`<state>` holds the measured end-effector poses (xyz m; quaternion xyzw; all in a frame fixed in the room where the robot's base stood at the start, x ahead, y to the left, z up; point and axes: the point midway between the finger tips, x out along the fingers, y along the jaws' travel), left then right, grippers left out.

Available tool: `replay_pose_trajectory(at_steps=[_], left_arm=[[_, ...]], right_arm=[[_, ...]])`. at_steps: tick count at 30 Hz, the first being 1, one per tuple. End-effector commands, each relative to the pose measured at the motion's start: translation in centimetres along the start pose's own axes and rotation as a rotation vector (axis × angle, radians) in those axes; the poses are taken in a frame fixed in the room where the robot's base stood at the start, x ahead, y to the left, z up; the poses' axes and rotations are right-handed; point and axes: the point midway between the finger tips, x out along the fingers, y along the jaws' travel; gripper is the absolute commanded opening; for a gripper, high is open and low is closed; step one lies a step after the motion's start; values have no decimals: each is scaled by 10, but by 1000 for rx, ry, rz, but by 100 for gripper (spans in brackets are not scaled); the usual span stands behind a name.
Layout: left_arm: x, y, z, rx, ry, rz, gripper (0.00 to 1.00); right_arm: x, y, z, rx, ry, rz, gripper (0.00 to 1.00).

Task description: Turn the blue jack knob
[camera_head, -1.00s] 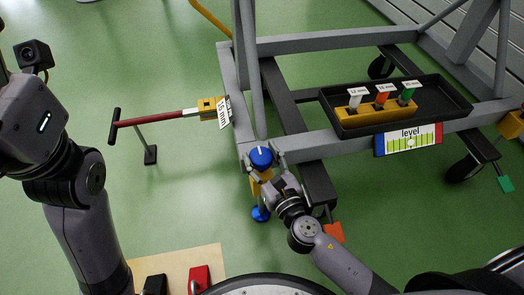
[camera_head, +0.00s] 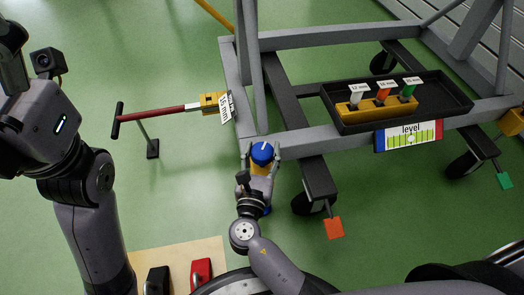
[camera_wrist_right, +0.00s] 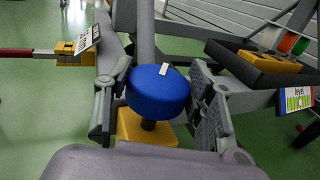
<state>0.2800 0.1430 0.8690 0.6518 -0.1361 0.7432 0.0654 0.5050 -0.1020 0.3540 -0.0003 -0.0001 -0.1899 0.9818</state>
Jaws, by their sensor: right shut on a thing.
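The blue jack knob (camera_head: 262,153) is a round cap with a white mark on top, at the near left corner of the grey stand. In the right wrist view the knob (camera_wrist_right: 158,92) sits on a dark stem above a yellow block (camera_wrist_right: 146,128). My right gripper (camera_head: 262,152) has one finger on each side of the knob and is shut on it. In the wrist view the fingers (camera_wrist_right: 157,100) flank the knob left and right. The jack's lower part is mostly hidden behind my right gripper. My left arm stands at the left; its fingertips do not show.
A red-handled torque bar (camera_head: 160,115) with a yellow 15 mm block (camera_head: 214,103) stands left of the knob. A black tray (camera_head: 444,97) with labelled tools and a level gauge (camera_head: 408,136) are on the stand at right.

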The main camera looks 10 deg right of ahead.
Motion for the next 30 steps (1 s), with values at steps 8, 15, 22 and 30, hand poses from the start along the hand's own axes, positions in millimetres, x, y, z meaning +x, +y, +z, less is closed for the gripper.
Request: replay_pose_trajectory(at_steps=[8, 15, 22, 30], left_arm=[[-1, 0, 1, 0, -5, -1, 71], [0, 0, 1, 0, -4, 0, 71], [1, 0, 0, 1, 1, 2, 71], [2, 0, -1, 3, 5, 3, 71]], right_arm=[[1, 0, 0, 2, -1, -6, 22], [1, -1, 0, 2, -1, -5, 58], [1, 0, 0, 1, 0, -4, 71], [0, 0, 0, 0, 0, -4, 71]])
